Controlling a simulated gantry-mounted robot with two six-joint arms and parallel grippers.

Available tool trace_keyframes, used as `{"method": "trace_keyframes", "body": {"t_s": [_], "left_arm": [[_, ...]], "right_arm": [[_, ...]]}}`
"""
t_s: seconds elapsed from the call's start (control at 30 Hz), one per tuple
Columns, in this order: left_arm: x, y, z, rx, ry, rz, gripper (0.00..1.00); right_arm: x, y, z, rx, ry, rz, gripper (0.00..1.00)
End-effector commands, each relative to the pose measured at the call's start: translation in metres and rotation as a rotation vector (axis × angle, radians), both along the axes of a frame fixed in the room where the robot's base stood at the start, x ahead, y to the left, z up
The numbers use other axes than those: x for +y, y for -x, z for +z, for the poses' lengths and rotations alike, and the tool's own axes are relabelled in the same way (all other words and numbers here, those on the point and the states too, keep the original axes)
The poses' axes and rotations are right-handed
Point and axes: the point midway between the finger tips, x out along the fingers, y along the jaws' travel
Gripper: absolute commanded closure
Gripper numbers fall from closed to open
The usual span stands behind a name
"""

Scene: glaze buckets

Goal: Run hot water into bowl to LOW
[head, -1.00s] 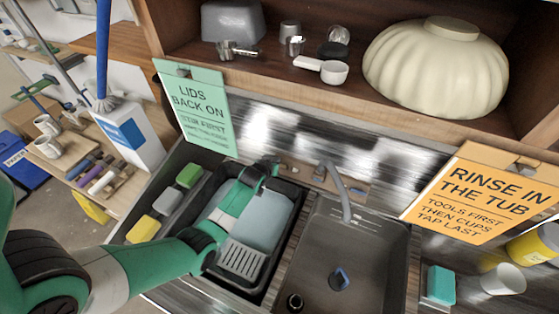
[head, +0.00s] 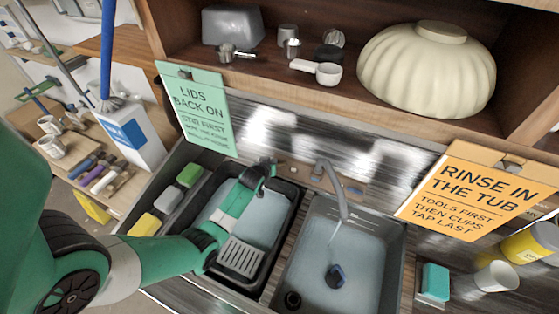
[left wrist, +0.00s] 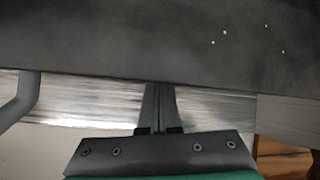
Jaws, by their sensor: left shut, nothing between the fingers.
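The tap (head: 335,185) arches over the right-hand sink bowl (head: 396,262), and a thin stream falls from its spout. Pale water (head: 345,255) spreads across the bowl. A small dark blue object (head: 334,275) sits in the water. Small marks on the bowl's back wall are too small to read. My left gripper (head: 268,166) is at the back ledge, left of the tap and above the dark tub's far end. In the left wrist view its fingers (left wrist: 158,108) are together and empty. The tap's controls cannot be made out clearly. My right gripper is not in view.
A dark tub (head: 282,233) with water and a grey grate stands left of the bowl, under my left arm. Green and orange signs (head: 195,105) (head: 477,190) hang from the shelf. A teal sponge (head: 435,281) and white cup (head: 496,276) stand at right.

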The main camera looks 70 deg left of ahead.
Motion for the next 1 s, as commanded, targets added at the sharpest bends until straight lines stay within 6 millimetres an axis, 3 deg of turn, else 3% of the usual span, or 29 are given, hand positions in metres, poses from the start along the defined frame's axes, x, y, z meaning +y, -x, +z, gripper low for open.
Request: {"method": "trace_keyframes", "body": {"t_s": [1.0], "left_arm": [[-0.0052,0.005,-0.0059,0.003,0.003,0.001,1.0]], "right_arm": [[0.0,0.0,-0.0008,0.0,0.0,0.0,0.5]]}}
